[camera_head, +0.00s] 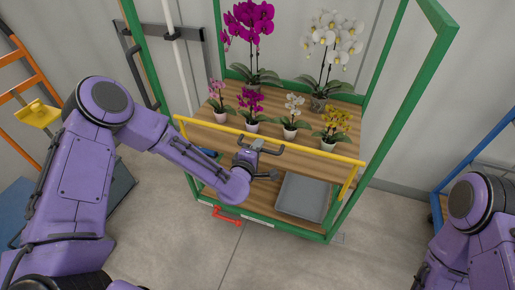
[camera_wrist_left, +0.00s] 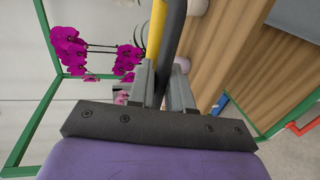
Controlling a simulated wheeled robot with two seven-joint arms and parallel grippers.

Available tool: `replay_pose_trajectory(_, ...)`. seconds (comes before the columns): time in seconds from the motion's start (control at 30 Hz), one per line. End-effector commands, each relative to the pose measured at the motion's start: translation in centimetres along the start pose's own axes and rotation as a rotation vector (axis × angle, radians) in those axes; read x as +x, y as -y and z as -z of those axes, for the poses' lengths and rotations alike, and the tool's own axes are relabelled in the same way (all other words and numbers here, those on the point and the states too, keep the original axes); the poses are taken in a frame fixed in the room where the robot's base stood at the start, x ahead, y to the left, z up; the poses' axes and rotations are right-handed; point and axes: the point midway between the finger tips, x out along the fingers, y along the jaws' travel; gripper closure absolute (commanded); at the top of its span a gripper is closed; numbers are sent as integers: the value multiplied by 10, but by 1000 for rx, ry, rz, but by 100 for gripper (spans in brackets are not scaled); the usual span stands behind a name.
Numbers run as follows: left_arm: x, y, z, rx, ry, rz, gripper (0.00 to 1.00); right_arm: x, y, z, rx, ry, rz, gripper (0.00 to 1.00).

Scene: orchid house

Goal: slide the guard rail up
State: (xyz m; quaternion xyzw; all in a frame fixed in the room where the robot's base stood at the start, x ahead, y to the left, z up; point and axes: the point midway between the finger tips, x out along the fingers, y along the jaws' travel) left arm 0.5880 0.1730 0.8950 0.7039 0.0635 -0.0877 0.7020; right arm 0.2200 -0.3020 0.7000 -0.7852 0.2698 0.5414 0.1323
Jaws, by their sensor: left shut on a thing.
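My left gripper (camera_head: 254,148) is shut on this handle from the front. In the left wrist view the dark handle (camera_wrist_left: 172,40) runs between the two grey fingers (camera_wrist_left: 161,88), with the yellow rail (camera_wrist_left: 154,32) right beside it. The fingers hide part of the handle. My right arm shows at the lower right of the head view, but its gripper is out of view.
Potted orchids stand on the upper shelf (camera_head: 216,139), close behind the rail. A grey tray (camera_head: 303,196) lies on the lower shelf. A red handle (camera_head: 226,216) sits at the cart's lower front. Green posts (camera_head: 388,105) flank the shelves.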

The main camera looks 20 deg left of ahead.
Motion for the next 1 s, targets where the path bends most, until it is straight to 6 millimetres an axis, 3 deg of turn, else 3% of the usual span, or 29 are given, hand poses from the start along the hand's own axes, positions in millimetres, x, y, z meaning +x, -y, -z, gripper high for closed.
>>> replay_pose_trajectory(0.07, 2, -8, 0, -3, -1, -16, 65, -1, 0, 0, 0, 0, 0, 57)
replay_pose_trajectory(0.53, -4, -3, 0, -1, 1, -8, 65, 2, 0, -1, 0, 0, 0, 57)
replay_pose_trajectory(0.9, -83, -1, 0, -3, 1, -10, 65, 23, 2, -9, 0, 0, 0, 57)
replay_pose_trajectory(1.0, -97, -2, 0, -2, 0, -11, 65, 25, 2, -10, 0, 0, 0, 57)
